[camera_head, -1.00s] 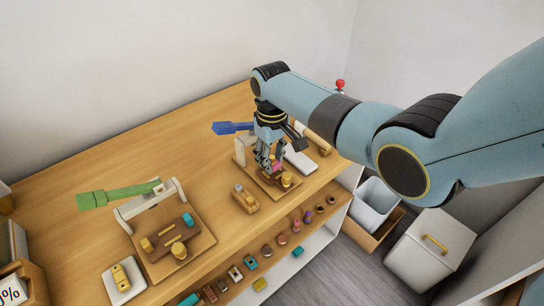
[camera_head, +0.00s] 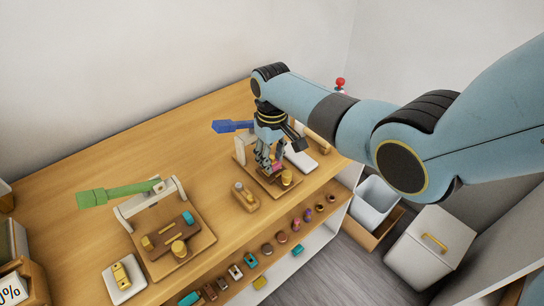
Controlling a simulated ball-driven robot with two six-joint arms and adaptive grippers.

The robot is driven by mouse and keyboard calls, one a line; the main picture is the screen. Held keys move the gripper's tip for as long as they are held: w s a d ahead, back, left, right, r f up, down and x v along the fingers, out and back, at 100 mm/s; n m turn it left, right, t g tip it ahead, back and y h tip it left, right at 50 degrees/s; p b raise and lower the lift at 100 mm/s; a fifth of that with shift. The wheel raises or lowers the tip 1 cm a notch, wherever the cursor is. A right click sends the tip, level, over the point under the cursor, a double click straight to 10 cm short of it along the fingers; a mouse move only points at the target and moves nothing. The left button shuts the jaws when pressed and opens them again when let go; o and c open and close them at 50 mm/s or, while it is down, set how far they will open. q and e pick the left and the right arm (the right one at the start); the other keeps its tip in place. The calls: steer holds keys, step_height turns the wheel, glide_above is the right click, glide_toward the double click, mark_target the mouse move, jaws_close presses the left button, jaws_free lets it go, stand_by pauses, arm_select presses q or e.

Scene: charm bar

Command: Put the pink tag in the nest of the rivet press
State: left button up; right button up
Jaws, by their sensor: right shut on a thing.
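My right gripper (camera_head: 267,165) is over the base of the blue-handled press (camera_head: 238,127), with its fingers pointing down. It is shut on the pink tag (camera_head: 278,164), which shows only as a small pink patch beside the fingertips. The fingers hide the nest there, and I cannot tell whether the tag touches it. A second press with a green handle (camera_head: 118,193) stands at the left on a wooden board, with a teal piece (camera_head: 188,217) on its dark bar. I cannot tell from the picture which one is the rivet press. My left gripper is not in view.
A small wooden holder (camera_head: 244,197) stands between the presses. A white tray (camera_head: 301,158) lies just right of the gripper. A white pad with a yellow piece (camera_head: 121,275) is front left. Several small parts line the lower front shelf.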

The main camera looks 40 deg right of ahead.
steer(key=shift+f, duration=0.75)
stand_by(1.0)
steer(key=o, duration=1)
steer(key=shift+o, duration=0.2)
steer(key=shift+r, duration=0.1)
step_height(320, 180, up, 12)
